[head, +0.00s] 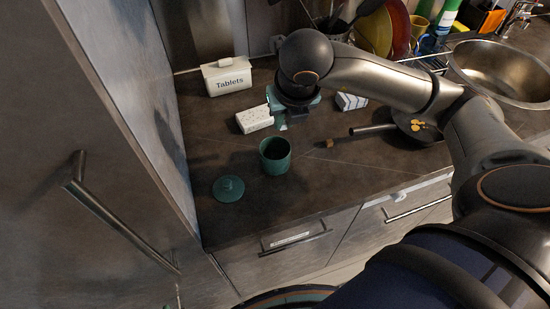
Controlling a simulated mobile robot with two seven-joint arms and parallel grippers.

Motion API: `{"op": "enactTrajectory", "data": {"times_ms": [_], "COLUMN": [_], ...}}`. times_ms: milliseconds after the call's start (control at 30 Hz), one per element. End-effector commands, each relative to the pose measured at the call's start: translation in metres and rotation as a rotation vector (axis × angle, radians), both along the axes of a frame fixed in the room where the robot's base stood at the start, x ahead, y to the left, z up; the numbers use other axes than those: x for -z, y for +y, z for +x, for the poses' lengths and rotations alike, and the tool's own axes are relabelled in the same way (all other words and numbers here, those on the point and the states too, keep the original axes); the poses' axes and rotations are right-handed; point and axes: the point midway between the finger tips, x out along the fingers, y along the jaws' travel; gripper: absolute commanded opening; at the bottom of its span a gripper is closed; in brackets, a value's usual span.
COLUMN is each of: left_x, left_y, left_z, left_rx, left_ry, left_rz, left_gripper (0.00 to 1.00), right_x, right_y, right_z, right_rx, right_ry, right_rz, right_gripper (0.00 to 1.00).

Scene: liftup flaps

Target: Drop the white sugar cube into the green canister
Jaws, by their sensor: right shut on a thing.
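The green canister (275,157) stands upright and open on the dark counter; its inside looks dark. Its round green lid (228,188) lies flat on the counter to the left and front of it. My right gripper (282,125) points down behind the canister, beside a white speckled block (254,120). My left gripper is not in view.
A white "Tablets" box (226,77) stands at the back left. A striped cloth or block (351,101) lies behind my arm. A sink (500,70) is at far right. The counter's front left is clear.

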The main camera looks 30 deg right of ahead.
Motion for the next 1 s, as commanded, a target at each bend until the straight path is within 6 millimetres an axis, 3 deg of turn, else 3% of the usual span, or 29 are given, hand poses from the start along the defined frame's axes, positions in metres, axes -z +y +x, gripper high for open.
{"op": "enactTrajectory", "data": {"times_ms": [300,333,600,1000], "left_x": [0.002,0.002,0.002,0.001], "left_y": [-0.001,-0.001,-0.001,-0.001], "left_z": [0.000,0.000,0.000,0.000], "left_rx": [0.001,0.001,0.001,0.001], "left_ry": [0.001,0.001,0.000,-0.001], "left_rz": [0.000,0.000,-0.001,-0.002], "left_gripper": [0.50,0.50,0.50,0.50], "right_x": [0.004,0.004,0.004,-0.005], "right_y": [0.000,0.000,0.000,0.002], "right_z": [0.000,0.000,0.000,-0.002], "right_rx": [0.001,0.001,0.000,-0.001], "right_ry": [-0.001,-0.001,-0.001,-0.004], "right_rz": [0.000,0.000,0.000,0.002], "right_gripper": [0.00,0.19,0.49,0.51]}}
